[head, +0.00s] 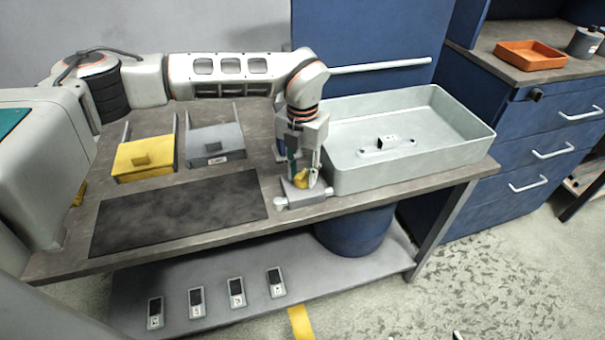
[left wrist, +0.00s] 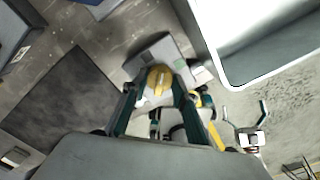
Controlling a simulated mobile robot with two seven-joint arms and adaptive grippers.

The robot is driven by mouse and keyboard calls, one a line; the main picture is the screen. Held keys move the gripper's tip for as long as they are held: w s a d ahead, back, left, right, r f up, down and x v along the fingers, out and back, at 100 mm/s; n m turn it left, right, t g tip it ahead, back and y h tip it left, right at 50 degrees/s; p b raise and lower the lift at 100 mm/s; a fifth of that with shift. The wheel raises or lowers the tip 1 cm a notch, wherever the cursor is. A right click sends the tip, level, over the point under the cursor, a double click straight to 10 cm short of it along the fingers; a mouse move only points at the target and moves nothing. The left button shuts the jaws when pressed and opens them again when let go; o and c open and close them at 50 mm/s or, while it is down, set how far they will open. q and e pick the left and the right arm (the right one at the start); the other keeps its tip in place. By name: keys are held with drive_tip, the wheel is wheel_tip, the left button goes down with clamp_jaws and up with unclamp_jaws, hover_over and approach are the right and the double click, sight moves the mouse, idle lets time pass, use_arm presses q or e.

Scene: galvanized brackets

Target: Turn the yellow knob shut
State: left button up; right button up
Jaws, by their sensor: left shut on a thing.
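The yellow knob (head: 301,181) sits on a small grey block (head: 299,197) with pale stubs at its sides, near the front edge of the workbench. My left gripper (head: 304,174) points down over it and is shut on the knob. In the left wrist view, the knob (left wrist: 158,78) lies between the dark fingers of my left gripper (left wrist: 156,90), on top of the grey block (left wrist: 160,50). The fingers partly hide the knob's sides. My right gripper (left wrist: 246,123) shows small in the left wrist view, its two fingers apart and empty, away from the block.
A pale grey tray (head: 432,160) holding a bracket (head: 386,147) stands close to the right of the block. A dark mat (head: 180,212), a yellow bin (head: 145,160) and a grey bin (head: 214,147) lie to the left. Blue drawers (head: 540,125) stand at right.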

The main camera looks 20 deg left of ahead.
sight(302, 174)
use_arm(q)
drive_tip(key=n, duration=0.4)
drive_tip(key=shift+n+b, duration=0.3)
drive_tip(key=n, duration=0.4)
idle(0.4)
drive_tip(key=o, duration=1.1)
wheel_tip(302, 174, up, 12)
